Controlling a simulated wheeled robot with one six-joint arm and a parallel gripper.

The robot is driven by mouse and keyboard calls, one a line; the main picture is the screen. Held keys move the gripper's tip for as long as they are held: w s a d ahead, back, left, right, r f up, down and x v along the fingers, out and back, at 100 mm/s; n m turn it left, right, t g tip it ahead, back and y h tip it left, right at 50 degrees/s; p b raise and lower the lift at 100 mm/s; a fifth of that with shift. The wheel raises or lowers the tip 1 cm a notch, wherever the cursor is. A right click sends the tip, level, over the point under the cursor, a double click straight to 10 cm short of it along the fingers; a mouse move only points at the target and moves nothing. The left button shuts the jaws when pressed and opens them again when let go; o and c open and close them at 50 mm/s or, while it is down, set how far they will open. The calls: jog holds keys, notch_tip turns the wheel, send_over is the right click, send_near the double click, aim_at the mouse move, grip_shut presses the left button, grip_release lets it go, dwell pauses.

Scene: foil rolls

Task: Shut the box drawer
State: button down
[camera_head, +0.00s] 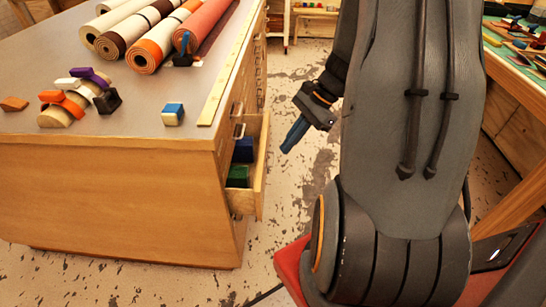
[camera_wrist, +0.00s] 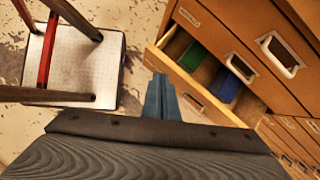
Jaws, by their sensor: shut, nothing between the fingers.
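The open box drawer (camera_head: 262,170) sticks out of the right side of the wooden cabinet. A green box (camera_head: 238,176) and a blue box (camera_head: 243,150) lie inside it. In the wrist view the drawer (camera_wrist: 196,95) shows from above, with the green box (camera_wrist: 193,56) and the blue box (camera_wrist: 228,86) inside. My gripper (camera_head: 287,146) is shut and empty, out in front of the drawer, to its right in the head view. Its blue fingers (camera_wrist: 160,80) appear beside the drawer's front panel in the wrist view; I cannot tell whether they touch, but the head view shows a gap.
The cabinet top (camera_head: 190,85) holds several rolls (camera_head: 150,50), a small blue-and-white block (camera_head: 173,114) and colored pieces at left. Another drawer's handle (camera_wrist: 279,53) is above the open drawer. A stool (camera_wrist: 85,70) stands on the floor. A workbench (camera_head: 520,75) is at right.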

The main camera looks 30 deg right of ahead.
jog(key=w+d+f+m+t+y+b, duration=0.15)
jog(key=d+f+m+t, duration=0.25)
jog(key=d+m, duration=0.4)
jog(key=w+a+f+n+p, duration=0.1)
jog(key=w+a+f+p, duration=0.1)
jog(key=w+a+f, duration=0.4)
jog(key=shift+w+a+f, duration=0.35)
jog(key=shift+a+f, duration=0.1)
jog(key=shift+a, duration=0.55)
jog(key=shift+h, duration=0.25)
